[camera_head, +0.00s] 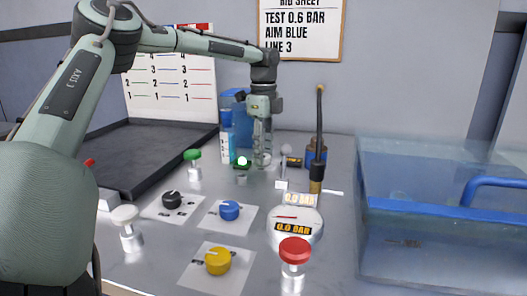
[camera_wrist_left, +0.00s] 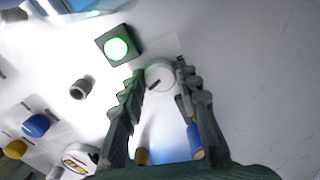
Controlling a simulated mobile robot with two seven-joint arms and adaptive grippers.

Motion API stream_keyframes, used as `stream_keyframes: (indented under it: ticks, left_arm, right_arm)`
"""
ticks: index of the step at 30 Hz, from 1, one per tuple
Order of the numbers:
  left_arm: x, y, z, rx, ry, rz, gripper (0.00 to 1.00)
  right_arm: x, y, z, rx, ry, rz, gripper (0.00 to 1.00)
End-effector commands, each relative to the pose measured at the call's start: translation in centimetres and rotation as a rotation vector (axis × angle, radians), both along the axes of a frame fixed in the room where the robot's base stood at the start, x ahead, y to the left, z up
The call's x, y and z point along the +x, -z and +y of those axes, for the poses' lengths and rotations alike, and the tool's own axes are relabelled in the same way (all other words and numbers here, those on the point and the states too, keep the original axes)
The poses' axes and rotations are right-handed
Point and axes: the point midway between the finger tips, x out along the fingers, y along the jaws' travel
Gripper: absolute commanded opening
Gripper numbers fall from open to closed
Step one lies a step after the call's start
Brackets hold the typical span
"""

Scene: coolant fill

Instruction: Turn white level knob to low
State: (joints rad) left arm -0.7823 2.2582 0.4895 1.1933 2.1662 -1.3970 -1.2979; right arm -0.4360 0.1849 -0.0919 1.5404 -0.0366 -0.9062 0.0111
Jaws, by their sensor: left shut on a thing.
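The white level knob (camera_wrist_left: 160,72) sits between the fingertips of my left gripper (camera_wrist_left: 159,86) in the left wrist view. A dark pointer mark shows on its face, slanting toward the lower left. In the head view my left gripper (camera_head: 262,150) reaches down from above at the back of the bench, and its fingers largely hide the knob. The fingers are shut on the knob. The labels around it cannot be read. My right gripper is not in view.
A lit green button (camera_wrist_left: 116,48) is close beside the knob. Black (camera_head: 171,200), blue (camera_head: 229,210) and yellow (camera_head: 217,261) knobs stand nearer the front. A gauge (camera_head: 296,230), a red-topped valve (camera_head: 294,252) and a clear tank (camera_head: 440,225) are to the right.

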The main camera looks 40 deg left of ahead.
Motion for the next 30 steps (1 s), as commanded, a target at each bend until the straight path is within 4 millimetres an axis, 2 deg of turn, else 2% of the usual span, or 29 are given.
stream_keyframes:
  ticks: [11, 30]
  left_arm:
    - [-0.01, 0.01, -0.02, -0.001, -0.202, 0.001, 0.03]
    - [0.02, -0.07, -0.09, -0.001, -0.805, -0.003, 0.03]
  right_arm:
    - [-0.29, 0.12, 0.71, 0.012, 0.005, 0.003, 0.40]
    - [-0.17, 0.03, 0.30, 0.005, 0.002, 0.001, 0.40]
